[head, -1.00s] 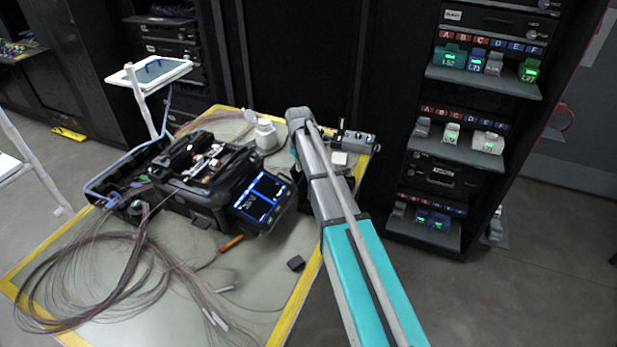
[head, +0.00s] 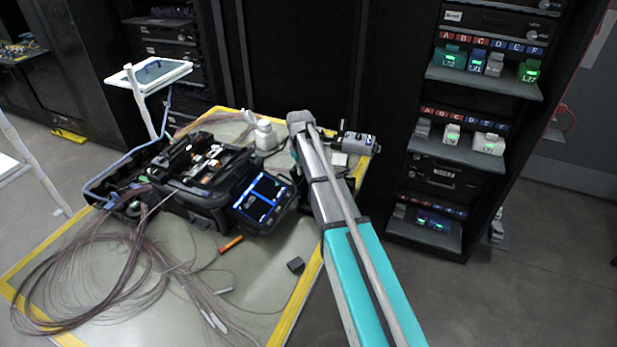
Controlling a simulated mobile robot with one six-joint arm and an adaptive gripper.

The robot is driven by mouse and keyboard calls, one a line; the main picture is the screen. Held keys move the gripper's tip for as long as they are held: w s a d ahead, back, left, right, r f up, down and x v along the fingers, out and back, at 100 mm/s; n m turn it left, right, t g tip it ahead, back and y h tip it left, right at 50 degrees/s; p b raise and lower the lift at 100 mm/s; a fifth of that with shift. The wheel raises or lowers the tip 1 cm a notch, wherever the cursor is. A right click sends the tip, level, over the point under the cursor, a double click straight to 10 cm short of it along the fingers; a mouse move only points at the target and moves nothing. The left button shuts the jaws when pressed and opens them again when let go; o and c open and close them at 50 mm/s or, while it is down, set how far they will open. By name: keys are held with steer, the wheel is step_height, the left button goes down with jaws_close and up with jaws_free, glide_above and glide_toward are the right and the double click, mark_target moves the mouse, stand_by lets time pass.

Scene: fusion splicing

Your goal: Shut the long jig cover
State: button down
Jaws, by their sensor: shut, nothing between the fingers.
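A small grey and black device (head: 358,142) stands at the far right corner of the table, just right of my arm's bend. It may be the long jig, but it is too small to tell for sure or to read how its cover stands. A fusion splicer (head: 210,180) sits on the left of the table, with its top parts exposed and its lit screen (head: 262,199) facing the front right. My arm crosses the right side of the table. My gripper cannot be made out and seems hidden behind the arm.
A white bottle (head: 265,136) stands between the splicer and my arm. Loose fibres (head: 90,275) cover the front left of the table (head: 262,300). An orange tool (head: 230,244) and a small dark block (head: 295,265) lie in front. A rack (head: 440,180) stands at the right.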

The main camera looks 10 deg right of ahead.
steer(key=shift+s+d, duration=0.6)
steer(key=shift+d, duration=0.2)
steer(key=shift+s+d, duration=0.55)
steer(key=shift+d, duration=0.25)
steer(key=shift+r, duration=0.1)
steer(key=shift+w+a+r+p, duration=0.15)
steer(key=shift+a+r+p, duration=0.05)
steer(key=shift+r+p, duration=1)
steer(key=shift+w+a+r+p, duration=0.1)
steer(key=shift+a+r+p, duration=0.05)
steer(key=shift+r+p, duration=1)
steer(key=shift+w+a+r+p, duration=0.15)
steer(key=shift+a+r+p, duration=0.05)
steer(key=shift+r+p, duration=0.95)
steer(key=shift+f, duration=0.1)
steer(key=shift+s, duration=0.55)
steer(key=s+a+m, duration=0.1)
steer(key=s+m, duration=0.3)
steer(key=s, duration=2.2)
steer(key=shift+a+m, duration=0.4)
steer(key=shift+s+d, duration=0.1)
